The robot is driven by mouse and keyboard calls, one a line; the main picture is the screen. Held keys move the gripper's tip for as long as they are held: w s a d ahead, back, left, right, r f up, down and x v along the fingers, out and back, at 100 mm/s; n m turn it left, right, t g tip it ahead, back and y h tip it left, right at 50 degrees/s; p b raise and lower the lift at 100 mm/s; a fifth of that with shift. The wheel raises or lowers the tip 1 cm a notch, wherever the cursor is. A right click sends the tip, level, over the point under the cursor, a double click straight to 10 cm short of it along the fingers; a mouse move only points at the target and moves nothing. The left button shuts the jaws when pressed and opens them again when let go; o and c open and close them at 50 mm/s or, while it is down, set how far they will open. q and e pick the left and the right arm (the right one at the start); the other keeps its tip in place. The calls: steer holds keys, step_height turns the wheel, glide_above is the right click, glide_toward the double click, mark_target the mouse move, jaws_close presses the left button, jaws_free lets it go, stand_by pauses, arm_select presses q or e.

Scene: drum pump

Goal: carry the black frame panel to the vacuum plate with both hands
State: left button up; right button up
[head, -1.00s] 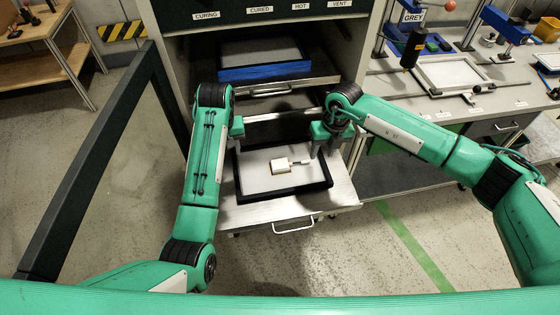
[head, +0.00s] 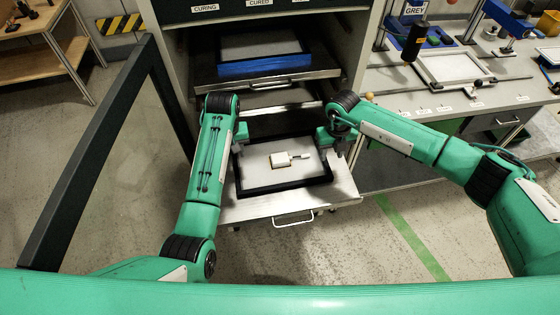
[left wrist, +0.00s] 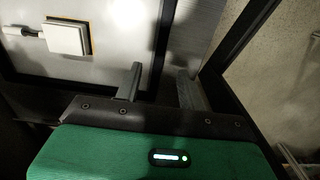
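The black frame panel (head: 285,188), a black rim around a pale grey sheet, lies flat on the pulled-out cabinet shelf (head: 340,192). A small white block with a handle (head: 281,160) rests on the sheet. My left gripper (head: 239,138) is at the panel's left side. In the left wrist view its two fingers (left wrist: 160,88) are apart, one on each side of the panel's black rim (left wrist: 166,40), with gaps showing. My right gripper (head: 335,146) is at the panel's right side; its finger gap is not clear. I cannot tell which thing is the vacuum plate.
A higher shelf with a blue-edged frame (head: 265,68) sits above the panel. An open glazed door with a dark frame (head: 95,150) stands close at left. At right is a workbench (head: 430,100) with a white framed plate (head: 455,67). Floor in front is clear.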

mark_target(236, 167)
arm_select(q)
step_height(236, 167, down, 7)
steer(key=shift+r, duration=0.1)
arm_select(e)
step_height(236, 167, down, 7)
arm_select(q)
steer(key=shift+c, duration=0.2)
arm_select(e)
steer(key=shift+c, duration=0.2)
arm_select(q)
jaws_close()
arm_select(e)
jaws_close()
